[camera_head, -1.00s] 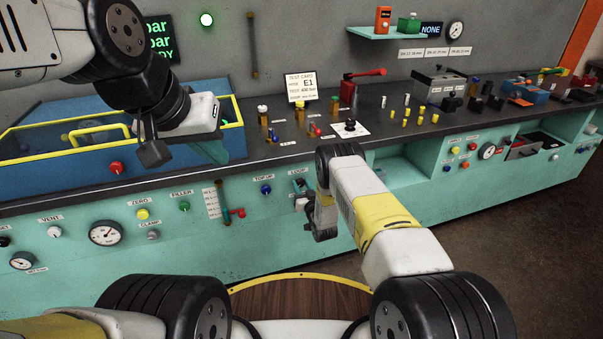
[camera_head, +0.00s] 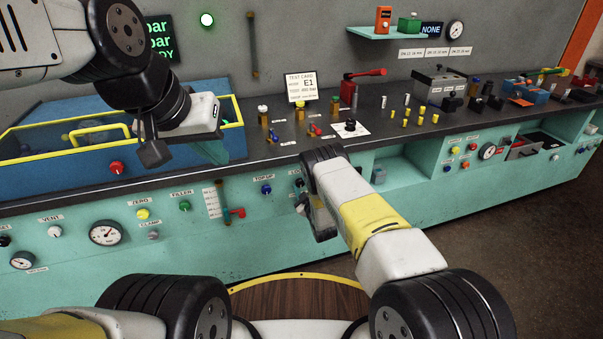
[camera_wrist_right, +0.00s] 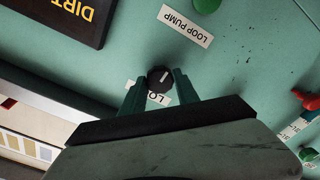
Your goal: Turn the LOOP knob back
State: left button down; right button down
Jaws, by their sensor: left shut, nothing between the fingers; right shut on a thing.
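The LOOP knob (camera_wrist_right: 158,76) is a small black round knob with a white pointer line on the teal front panel. In the right wrist view it sits between the two green fingers of my right gripper (camera_wrist_right: 159,86), which is shut on it. Its label (camera_wrist_right: 160,97) is partly hidden by the fingers. In the head view my right gripper (camera_head: 301,202) is at the panel below the worktop and largely hides the knob. My left gripper (camera_head: 213,151) is shut and empty over the blue, yellow-edged bin at the left.
A LOOP PUMP label (camera_wrist_right: 185,26) and a green button (camera_wrist_right: 206,4) are close to the knob. A red-handled valve (camera_head: 238,213) and the blue TOP UP knob (camera_head: 266,189) stand left of my right gripper. The worktop (camera_head: 262,152) edge runs above it.

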jog(key=shift+n, duration=0.5)
jog(key=c, duration=0.9)
grip_release()
jog(key=shift+s, duration=0.1)
jog(key=v, duration=0.7)
jog(key=shift+s, duration=0.3)
jog(key=shift+d, duration=0.1)
